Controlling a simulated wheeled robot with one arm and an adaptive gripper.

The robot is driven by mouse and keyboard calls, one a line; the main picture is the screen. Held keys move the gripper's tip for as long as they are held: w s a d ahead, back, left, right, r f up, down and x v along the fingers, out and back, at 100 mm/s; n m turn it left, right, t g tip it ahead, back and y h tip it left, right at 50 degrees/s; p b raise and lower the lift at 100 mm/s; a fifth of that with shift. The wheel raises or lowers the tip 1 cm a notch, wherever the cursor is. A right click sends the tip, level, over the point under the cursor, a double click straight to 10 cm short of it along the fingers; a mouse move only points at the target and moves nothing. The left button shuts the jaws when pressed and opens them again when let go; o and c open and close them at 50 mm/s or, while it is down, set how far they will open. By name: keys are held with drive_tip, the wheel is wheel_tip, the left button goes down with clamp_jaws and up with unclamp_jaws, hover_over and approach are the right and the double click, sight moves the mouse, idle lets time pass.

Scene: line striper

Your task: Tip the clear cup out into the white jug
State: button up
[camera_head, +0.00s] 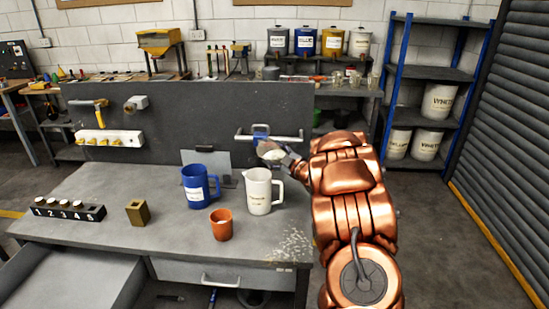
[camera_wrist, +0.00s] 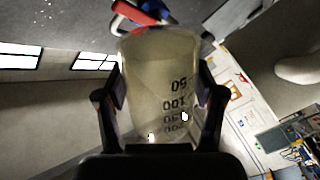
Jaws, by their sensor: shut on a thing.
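The clear cup (camera_wrist: 160,85) fills the middle of the wrist view, with dark graduation marks on its wall and a pale beige look. My gripper (camera_wrist: 160,100) is shut on it, one finger on each side. In the head view my gripper (camera_head: 272,148) is behind and above the white jug (camera_head: 258,192), and the cup is mostly hidden there by the gripper. The white jug stands upright on the grey bench, handle to the right. I cannot tell the cup's exact tilt or whether it is above the jug's mouth.
A blue jug (camera_head: 196,188) stands left of the white jug, and an orange cup (camera_head: 221,225) stands in front. A brass block (camera_head: 137,213) and a numbered black rack (camera_head: 66,209) are further left. White grains (camera_head: 291,246) lie on the bench's right corner. A grey panel (camera_head: 205,115) rises behind.

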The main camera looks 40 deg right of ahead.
drive_tip(key=shift+f+n+b, duration=0.25)
drive_tip(key=shift+n+b, duration=1.55)
drive_tip(key=shift+b, duration=0.55)
drive_tip(key=shift+r, duration=0.1)
drive_tip(key=shift+s+b, duration=0.15)
drive_tip(key=shift+b, duration=1)
drive_tip(key=shift+n+b, duration=0.6)
drive_tip(key=shift+b, duration=0.65)
idle(1.1)
drive_tip(key=shift+a+n+b, duration=0.1)
drive_tip(key=shift+n+b, duration=0.3)
drive_tip(key=shift+b, duration=0.4)
idle(1.2)
